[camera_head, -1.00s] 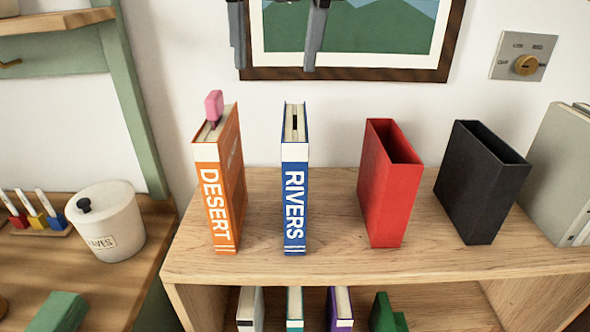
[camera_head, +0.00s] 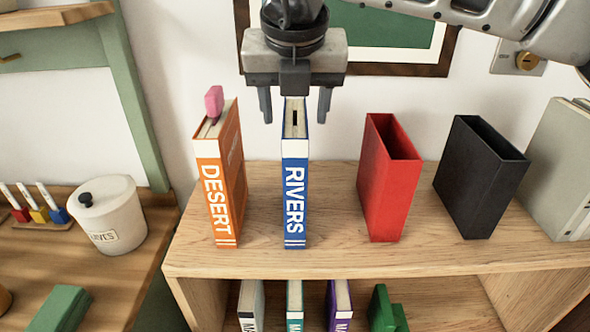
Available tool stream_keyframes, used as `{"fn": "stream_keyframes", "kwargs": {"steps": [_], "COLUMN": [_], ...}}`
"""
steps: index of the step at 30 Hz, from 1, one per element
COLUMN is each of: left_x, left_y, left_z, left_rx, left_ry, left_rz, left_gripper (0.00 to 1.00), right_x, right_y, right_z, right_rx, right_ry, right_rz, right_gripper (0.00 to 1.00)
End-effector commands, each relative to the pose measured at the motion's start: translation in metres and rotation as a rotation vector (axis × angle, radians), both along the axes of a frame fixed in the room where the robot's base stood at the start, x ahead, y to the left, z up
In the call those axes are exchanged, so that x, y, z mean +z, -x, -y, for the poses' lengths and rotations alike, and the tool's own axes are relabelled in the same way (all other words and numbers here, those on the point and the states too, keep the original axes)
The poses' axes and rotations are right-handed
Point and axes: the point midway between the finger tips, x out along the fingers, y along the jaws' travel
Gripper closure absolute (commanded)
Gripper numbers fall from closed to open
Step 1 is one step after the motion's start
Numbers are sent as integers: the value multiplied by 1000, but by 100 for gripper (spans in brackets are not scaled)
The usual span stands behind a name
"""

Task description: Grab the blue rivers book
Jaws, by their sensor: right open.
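The blue RIVERS book (camera_head: 295,200) stands upright on the wooden shelf top (camera_head: 335,262), spine toward me. A dark slot or mark shows in the pale page block at its top. My right gripper (camera_head: 295,115) points down right above and behind the book's top. Its two dark fingers are open and apart, one to each side of the book's top in the picture. Whether they overlap the book in depth I cannot tell. My left gripper is not in view.
The orange DESERT book (camera_head: 219,185) with a pink tab stands close on the left. A red holder (camera_head: 388,190) and a black holder (camera_head: 480,185) stand to the right, with a grey box file (camera_head: 555,170) beyond. A framed picture (camera_head: 400,68) hangs behind.

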Motion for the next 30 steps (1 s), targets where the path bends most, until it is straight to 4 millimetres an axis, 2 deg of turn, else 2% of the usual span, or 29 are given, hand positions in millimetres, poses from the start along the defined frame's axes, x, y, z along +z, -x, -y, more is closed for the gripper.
{"fn": "stream_keyframes", "kwargs": {"steps": [6,14,15,18,21,30], "left_x": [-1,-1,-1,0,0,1], "left_y": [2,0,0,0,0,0], "left_z": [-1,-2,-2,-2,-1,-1], "left_rx": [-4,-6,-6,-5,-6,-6], "left_ry": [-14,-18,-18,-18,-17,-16], "left_rz": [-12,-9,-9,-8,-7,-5], "left_gripper": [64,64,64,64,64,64], "right_x": [-26,-30,-29,-29,-29,-29], "right_y": [-9,-11,-11,-11,-11,-11], "right_z": [1,0,0,0,0,0], "right_rx": [1,1,1,1,1,1], "right_ry": [0,0,0,0,0,0], "right_rz": [-3,-1,-1,-1,-1,-1], "right_gripper": [44,44,49,77,100,100]}}
